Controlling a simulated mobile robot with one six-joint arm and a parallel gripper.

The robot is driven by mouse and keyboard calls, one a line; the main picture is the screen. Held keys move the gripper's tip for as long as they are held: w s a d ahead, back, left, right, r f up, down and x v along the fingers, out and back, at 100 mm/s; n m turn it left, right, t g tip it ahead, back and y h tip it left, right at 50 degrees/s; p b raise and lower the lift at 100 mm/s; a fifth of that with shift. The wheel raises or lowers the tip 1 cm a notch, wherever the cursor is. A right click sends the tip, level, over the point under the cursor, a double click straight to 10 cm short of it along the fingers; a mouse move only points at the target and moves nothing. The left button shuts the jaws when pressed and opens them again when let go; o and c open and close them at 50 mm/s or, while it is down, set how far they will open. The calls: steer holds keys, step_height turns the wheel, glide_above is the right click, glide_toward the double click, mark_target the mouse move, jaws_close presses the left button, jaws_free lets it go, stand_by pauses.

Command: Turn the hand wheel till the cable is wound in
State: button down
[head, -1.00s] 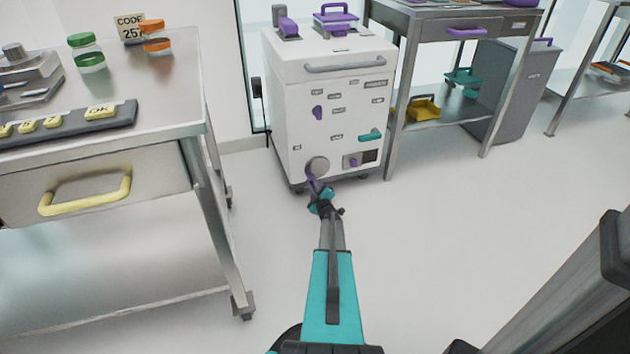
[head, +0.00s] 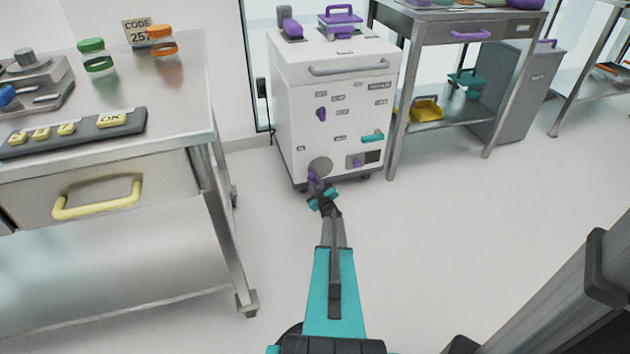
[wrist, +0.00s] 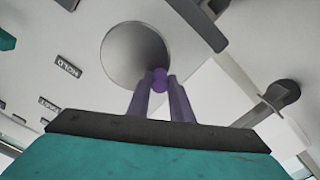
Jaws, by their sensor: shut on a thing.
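The hand wheel (head: 320,164) is a grey disc low on the front of the white cabinet (head: 300,110). It also shows as a grey disc in the wrist view (wrist: 132,52). A small purple handle (wrist: 159,80) sits at the disc's lower right edge there. My gripper (head: 315,180) reaches the wheel's lower part. Its two purple fingers (wrist: 160,98) are shut on the handle. I cannot see a cable in either view.
The cabinet front carries a teal lever (head: 372,136), a purple knob (head: 321,114) and several small labels. A steel table (head: 226,230) with a yellow-handled drawer stands at left. A steel bench (head: 398,120) stands right of the cabinet. The floor between is clear.

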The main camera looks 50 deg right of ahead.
steer(key=c, duration=1.6)
jaws_free()
steer(key=shift+s, duration=0.1)
steer(key=p+v, duration=0.2)
steer(key=v, duration=1.1)
steer(key=shift+s+a, duration=0.25)
steer(key=shift+s, duration=0.05)
